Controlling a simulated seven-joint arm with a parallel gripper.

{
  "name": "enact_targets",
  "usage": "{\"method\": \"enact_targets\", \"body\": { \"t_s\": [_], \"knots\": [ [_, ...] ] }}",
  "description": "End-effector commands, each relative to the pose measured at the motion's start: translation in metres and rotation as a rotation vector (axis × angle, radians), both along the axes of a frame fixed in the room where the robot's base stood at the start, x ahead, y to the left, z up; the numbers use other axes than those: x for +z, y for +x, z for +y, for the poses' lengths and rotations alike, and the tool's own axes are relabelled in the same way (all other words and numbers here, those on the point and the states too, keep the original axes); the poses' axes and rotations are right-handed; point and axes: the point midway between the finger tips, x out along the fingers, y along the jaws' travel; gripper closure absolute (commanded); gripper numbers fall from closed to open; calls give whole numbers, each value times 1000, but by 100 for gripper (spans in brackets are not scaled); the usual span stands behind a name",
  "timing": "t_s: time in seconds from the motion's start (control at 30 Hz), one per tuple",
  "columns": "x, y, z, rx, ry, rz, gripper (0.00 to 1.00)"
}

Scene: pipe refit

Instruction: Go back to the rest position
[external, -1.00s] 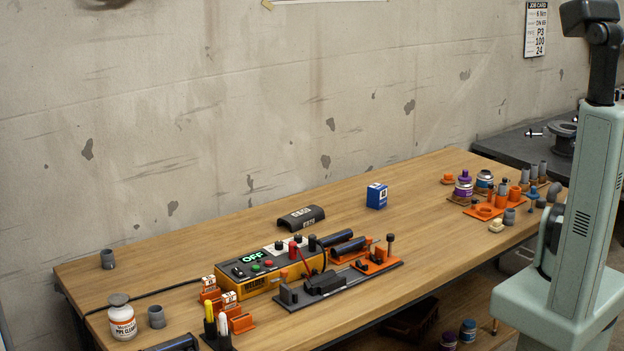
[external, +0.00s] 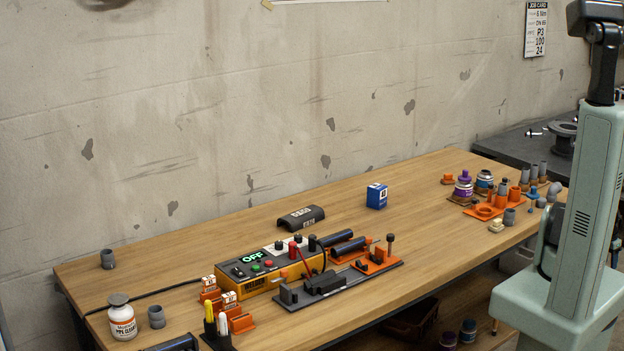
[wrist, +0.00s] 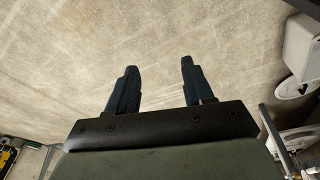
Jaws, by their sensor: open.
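My gripper (wrist: 160,80) shows in the wrist view with its two dark fingers spread apart and nothing between them. Behind the fingers is a pale, streaked concrete surface. In the external view my gripper is out of the picture; only part of my arm shows at the right edge. No task object is in my grip.
A wooden bench (external: 170,260) holds a yellow welder box (external: 262,272) reading OFF, a dark fixture plate (external: 335,285), a blue box (external: 377,196), a black cover (external: 301,217) and a white bottle (external: 122,319). Orange holders (external: 485,212) with fittings stand at the right end.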

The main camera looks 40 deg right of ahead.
Motion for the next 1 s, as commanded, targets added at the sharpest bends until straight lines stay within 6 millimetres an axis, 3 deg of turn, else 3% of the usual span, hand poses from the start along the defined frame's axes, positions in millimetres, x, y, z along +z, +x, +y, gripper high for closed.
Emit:
{"method": "enact_targets", "body": {
  "t_s": [0.03,0.2,0.37,0.6,0.8,1.0],
  "knots": [
    [-21,-8,9,25,4,52,48],
    [-75,-31,35,132,3,222,48],
    [-115,-29,73,262,17,343,48],
    [-145,30,159,480,77,398,48],
    [-154,82,236,629,141,387,48],
    [-160,120,316,779,210,378,48]
  ]
}}
